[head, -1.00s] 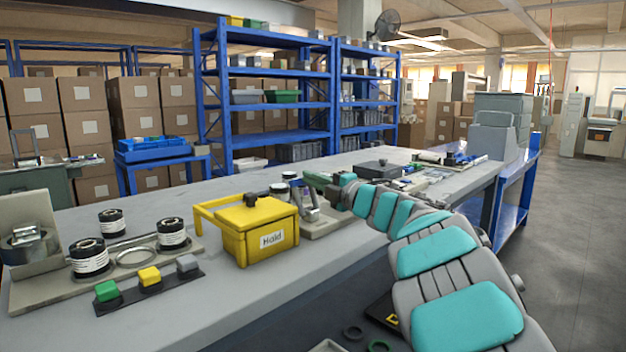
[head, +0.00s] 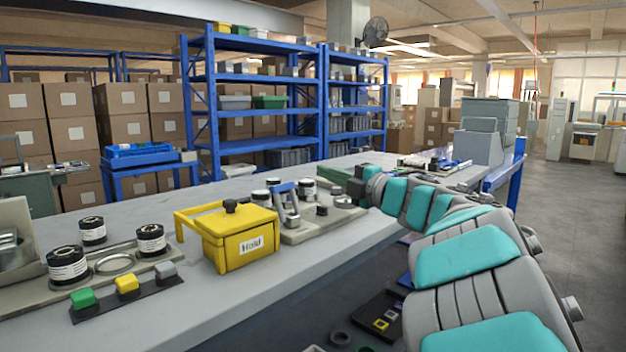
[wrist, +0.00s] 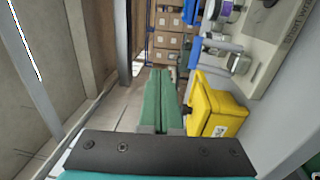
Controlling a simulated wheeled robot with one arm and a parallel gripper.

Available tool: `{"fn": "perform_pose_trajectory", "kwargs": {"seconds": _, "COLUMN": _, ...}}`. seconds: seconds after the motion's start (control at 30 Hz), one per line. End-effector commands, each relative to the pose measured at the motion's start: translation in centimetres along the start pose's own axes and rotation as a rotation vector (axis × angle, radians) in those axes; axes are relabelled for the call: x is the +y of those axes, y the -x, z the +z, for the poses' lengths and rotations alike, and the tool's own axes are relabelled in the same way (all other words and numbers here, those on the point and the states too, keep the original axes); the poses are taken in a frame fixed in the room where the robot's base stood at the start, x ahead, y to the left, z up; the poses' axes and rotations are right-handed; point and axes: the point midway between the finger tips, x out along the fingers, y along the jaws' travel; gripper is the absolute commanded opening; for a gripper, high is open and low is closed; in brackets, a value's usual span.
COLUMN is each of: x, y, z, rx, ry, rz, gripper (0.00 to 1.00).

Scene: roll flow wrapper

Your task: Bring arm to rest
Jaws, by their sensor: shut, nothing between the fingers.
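My gripper shows in the wrist view (wrist: 161,78) as two green fingers lying together, shut with nothing between them. In the head view my teal and grey arm reaches in from the lower right, and the green fingers (head: 332,172) are small at its far end, over the workbench (head: 235,305). The yellow box labelled "Hold" (head: 225,252) stands on the bench to the left of the gripper. It also shows in the wrist view (wrist: 228,118), right of the fingers, apart from them in the picture.
Black reels (head: 67,265) sit on a fixture at left, behind a strip with green, yellow and grey buttons (head: 127,284). A metal fixture (head: 300,232) stands beside the yellow box. Blue shelving (head: 262,146) and cartons stand behind. The floor at right (head: 590,230) is clear.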

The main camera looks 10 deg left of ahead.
Motion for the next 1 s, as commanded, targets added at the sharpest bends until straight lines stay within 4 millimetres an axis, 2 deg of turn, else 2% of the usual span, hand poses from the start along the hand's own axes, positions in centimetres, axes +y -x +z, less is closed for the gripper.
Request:
{"fn": "perform_pose_trajectory", "kwargs": {"seconds": 0.2, "x": 0.8, "y": 1.4, "z": 0.0, "rx": -0.002, "ry": 0.001, "rz": -0.001, "gripper": 0.00}}
{"fn": "perform_pose_trajectory", "kwargs": {"seconds": 0.53, "x": 0.8, "y": 1.5, "z": 0.0, "rx": -0.002, "ry": 0.000, "rz": 0.000, "gripper": 0.00}}
{"fn": "perform_pose_trajectory", "kwargs": {"seconds": 0.63, "x": 1.6, "y": 1.6, "z": 0.3, "rx": -0.026, "ry": -0.002, "rz": 0.016, "gripper": 0.00}}
{"fn": "perform_pose_trajectory", "kwargs": {"seconds": 0.77, "x": 4.9, "y": 2.4, "z": 2.0, "rx": -0.153, "ry": -0.023, "rz": 0.091, "gripper": 0.00}}
{"fn": "perform_pose_trajectory", "kwargs": {"seconds": 0.83, "x": 7.4, "y": 3.6, "z": 3.4, "rx": -0.262, "ry": -0.054, "rz": 0.152, "gripper": 0.00}}
{"fn": "perform_pose_trajectory", "kwargs": {"seconds": 0.9, "x": 9.9, "y": 5.5, "z": 4.9, "rx": -0.381, "ry": -0.106, "rz": 0.218, "gripper": 0.00}}
{"fn": "perform_pose_trajectory", "kwargs": {"seconds": 1.0, "x": 11.5, "y": 8.9, "z": 6.9, "rx": -0.549, "ry": -0.214, "rz": 0.291, "gripper": 0.00}}
